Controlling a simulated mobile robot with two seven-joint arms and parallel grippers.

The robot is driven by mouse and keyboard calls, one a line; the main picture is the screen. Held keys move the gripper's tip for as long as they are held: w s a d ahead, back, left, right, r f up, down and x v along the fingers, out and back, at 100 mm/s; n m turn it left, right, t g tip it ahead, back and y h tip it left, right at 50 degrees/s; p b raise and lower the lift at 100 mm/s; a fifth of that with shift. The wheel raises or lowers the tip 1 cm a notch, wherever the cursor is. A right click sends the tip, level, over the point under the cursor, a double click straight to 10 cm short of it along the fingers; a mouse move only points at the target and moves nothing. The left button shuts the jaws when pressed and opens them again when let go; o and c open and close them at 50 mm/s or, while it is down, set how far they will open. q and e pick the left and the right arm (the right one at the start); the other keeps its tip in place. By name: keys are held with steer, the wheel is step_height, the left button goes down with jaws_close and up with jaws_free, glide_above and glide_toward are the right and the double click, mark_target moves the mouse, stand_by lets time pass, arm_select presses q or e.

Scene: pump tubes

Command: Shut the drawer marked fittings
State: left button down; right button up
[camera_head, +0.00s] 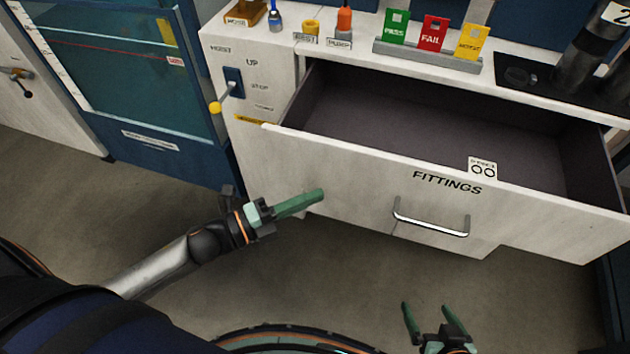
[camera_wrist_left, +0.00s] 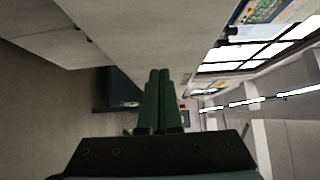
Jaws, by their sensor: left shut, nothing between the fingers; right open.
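The drawer marked FITTINGS (camera_head: 345,180) is pulled well out of the white bench in the head view. Its dark interior (camera_head: 400,115) shows, with a small white card (camera_head: 482,168) near the front panel. A silver bar handle (camera_head: 432,222) is on the panel below the label. My left gripper (camera_head: 320,195) is shut and empty, in front of the left part of the panel; I cannot tell whether it touches. In the left wrist view its closed green fingers (camera_wrist_left: 157,100) point along a pale surface. My right gripper (camera_head: 430,308) is open and empty, below the handle, apart from the drawer.
On the bench top stand green, red and yellow tags (camera_head: 432,32) in a grey rack, and an orange-topped item (camera_head: 344,20). A yellow-knobbed lever (camera_head: 216,107) sticks out left of the drawer. A blue-framed glass cabinet (camera_head: 150,140) stands left. Grey floor (camera_head: 340,270) lies open below.

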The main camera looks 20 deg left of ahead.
mark_target(332, 175)
arm_select(q)
steer(key=shift+w+a, duration=0.1)
steer(key=shift+w, duration=1.8)
arm_select(e)
steer(key=shift+f, duration=0.2)
arm_select(q)
steer(key=shift+w, duration=0.2)
